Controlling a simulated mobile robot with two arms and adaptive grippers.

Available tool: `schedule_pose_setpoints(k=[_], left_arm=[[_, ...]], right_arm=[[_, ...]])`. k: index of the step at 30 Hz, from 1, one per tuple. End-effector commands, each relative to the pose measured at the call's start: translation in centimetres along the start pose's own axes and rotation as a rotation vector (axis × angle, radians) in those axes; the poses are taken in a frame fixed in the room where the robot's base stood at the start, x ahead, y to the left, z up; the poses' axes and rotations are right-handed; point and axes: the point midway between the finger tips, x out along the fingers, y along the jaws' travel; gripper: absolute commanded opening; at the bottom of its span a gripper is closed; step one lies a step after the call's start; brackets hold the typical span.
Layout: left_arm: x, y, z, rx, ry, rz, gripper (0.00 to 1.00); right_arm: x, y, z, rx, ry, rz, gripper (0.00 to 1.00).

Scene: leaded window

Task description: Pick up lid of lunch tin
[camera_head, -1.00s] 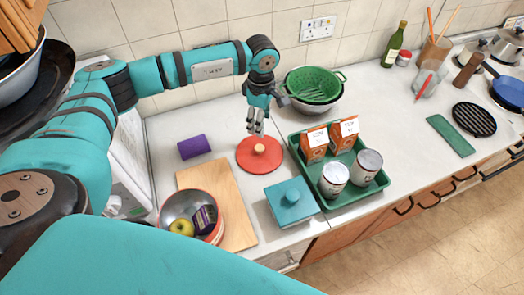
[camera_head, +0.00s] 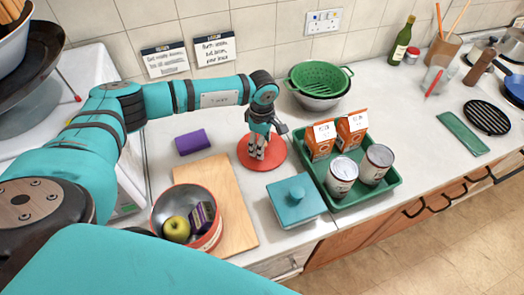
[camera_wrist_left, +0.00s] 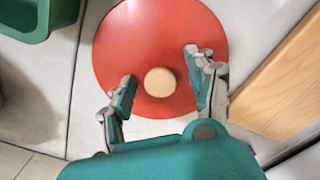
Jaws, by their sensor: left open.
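A flat round red lid (camera_head: 275,157) with a pale knob lies on the counter; it also shows in the left wrist view (camera_wrist_left: 120,45), knob (camera_wrist_left: 159,82) in the middle. My left gripper (camera_head: 258,153) is over the lid, pointing down, and hides the knob in the head view. In the left wrist view its fingers (camera_wrist_left: 159,66) are open and empty, one on each side of the knob; I cannot tell whether they touch the lid. An open round tin (camera_head: 212,240), red outside, stands at the front left with a green apple (camera_head: 176,229) and a purple-black packet (camera_head: 201,218) inside.
A wooden board (camera_head: 236,213) lies beside the tin. A teal square box (camera_head: 297,200) with a knob stands in front of the lid. A green tray (camera_head: 345,201) with cartons and cans is close on the right. A green colander (camera_head: 318,80) sits behind. A purple block (camera_head: 193,142) lies left.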

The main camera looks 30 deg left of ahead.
Motion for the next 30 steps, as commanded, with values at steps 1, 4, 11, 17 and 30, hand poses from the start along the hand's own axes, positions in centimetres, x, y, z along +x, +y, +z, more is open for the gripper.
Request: schedule_pose_setpoints(k=[1,4,11,17,30], left_arm=[[0.09,0.04,0.01,0.000,0.000,0.001,0.57],[0.00,0.02,0.01,0.000,0.000,0.001,0.57],[-0.02,0.01,0.00,0.000,0.000,0.001,0.33],[-0.02,0.01,-0.02,0.000,0.000,0.001,0.07],[-0.70,0.03,-0.04,0.000,0.000,0.001,0.00]], right_arm=[[0.06,0.02,0.05,0.000,-0.001,0.000,0.83],[-0.04,0.04,0.06,0.000,-0.001,0.000,0.83],[-0.04,0.16,0.16,0.001,-0.003,0.002,0.83],[-0.04,0.29,0.22,0.000,-0.004,0.004,0.83],[-0.48,0.34,0.23,0.000,-0.005,0.004,0.83]])
